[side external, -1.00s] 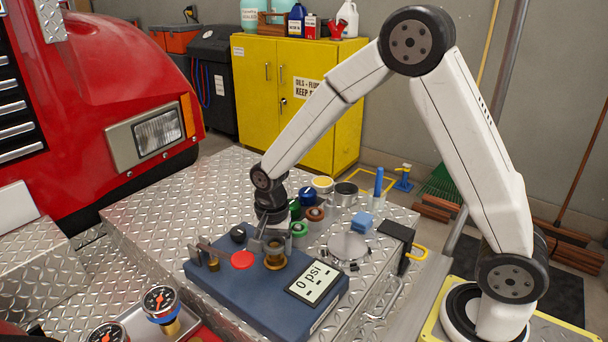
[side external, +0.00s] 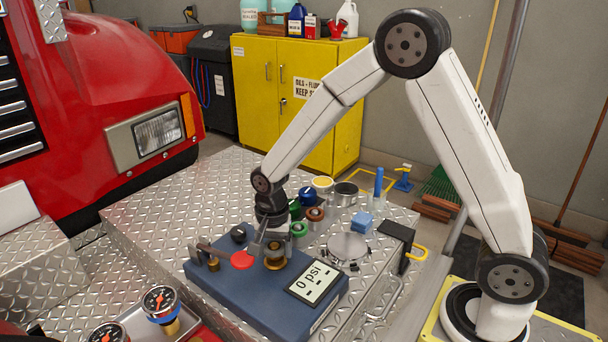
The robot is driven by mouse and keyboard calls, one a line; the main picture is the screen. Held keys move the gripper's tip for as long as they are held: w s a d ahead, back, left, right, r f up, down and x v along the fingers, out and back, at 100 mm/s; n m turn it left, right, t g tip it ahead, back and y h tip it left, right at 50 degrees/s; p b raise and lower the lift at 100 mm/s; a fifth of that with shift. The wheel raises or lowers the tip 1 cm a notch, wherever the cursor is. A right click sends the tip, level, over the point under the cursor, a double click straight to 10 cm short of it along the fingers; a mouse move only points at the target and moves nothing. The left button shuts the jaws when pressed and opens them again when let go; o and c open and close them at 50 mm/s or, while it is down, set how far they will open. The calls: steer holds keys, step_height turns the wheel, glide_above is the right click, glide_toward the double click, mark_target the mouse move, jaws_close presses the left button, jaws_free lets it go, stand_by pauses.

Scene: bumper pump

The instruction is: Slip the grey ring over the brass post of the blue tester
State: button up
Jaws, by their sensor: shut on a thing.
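The blue tester (side external: 235,293) lies on the diamond-plate deck, with a display reading 0 psi (side external: 314,281). Its brass post (side external: 275,262) stands near the middle of its top, with a wide brass base. My gripper (side external: 272,243) points down directly over the post. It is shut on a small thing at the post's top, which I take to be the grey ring. The fingers and the small scale mostly hide the ring. I cannot tell whether it is around the post or just above it.
A red button (side external: 242,260), a black knob (side external: 238,234) and a metal lever with a brass part (side external: 212,264) sit left of the post. Several coloured rings and caps (side external: 300,229), a round metal lid (side external: 347,247) and a blue block (side external: 362,221) lie behind and right.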

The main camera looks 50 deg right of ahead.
steer(key=shift+f, duration=0.75)
stand_by(0.7)
steer(key=o, duration=0.8)
steer(key=shift+r, duration=0.1)
steer(key=shift+r, duration=3.9)
